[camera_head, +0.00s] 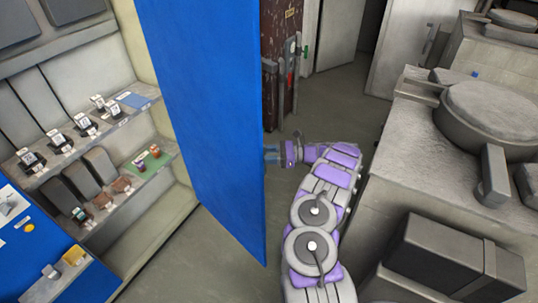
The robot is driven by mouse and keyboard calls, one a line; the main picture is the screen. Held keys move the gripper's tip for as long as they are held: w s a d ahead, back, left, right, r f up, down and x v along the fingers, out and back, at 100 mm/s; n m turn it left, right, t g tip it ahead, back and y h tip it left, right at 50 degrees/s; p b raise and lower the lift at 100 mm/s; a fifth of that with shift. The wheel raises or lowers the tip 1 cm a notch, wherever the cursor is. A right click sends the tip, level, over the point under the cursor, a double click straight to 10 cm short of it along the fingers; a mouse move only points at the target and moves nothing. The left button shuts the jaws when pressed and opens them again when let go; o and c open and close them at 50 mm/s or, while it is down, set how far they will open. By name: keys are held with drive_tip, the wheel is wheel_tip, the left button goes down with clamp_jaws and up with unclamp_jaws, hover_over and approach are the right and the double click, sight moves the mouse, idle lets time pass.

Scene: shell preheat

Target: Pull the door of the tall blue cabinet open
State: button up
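The tall blue cabinet's door (205,120) stands swung well out, its broad blue face filling the centre of the view. To its left the cabinet interior shows, with a pale side wall (138,50) and shelves (150,104). My gripper (272,155) is at the door's right edge, reaching in from the right at about mid-height of the view. Its fingertips are small and partly hidden at or behind that edge. I cannot tell whether they touch the door or hold anything. No handle shows on the visible face.
Several small devices (85,124) stand on the shelves. A grey counter with a large round pan (490,110) and a dark box (440,255) lie close to my arm on the right. A dark red cabinet (281,50) stands behind. Floor (340,105) is clear beyond my gripper.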

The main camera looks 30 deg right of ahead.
drive_tip(key=shift+o, duration=0.8)
drive_tip(key=shift+w+a+r, duration=0.1)
drive_tip(key=shift+a, duration=0.05)
drive_tip(key=shift+d, duration=0.5)
drive_tip(key=shift+a, duration=0.2)
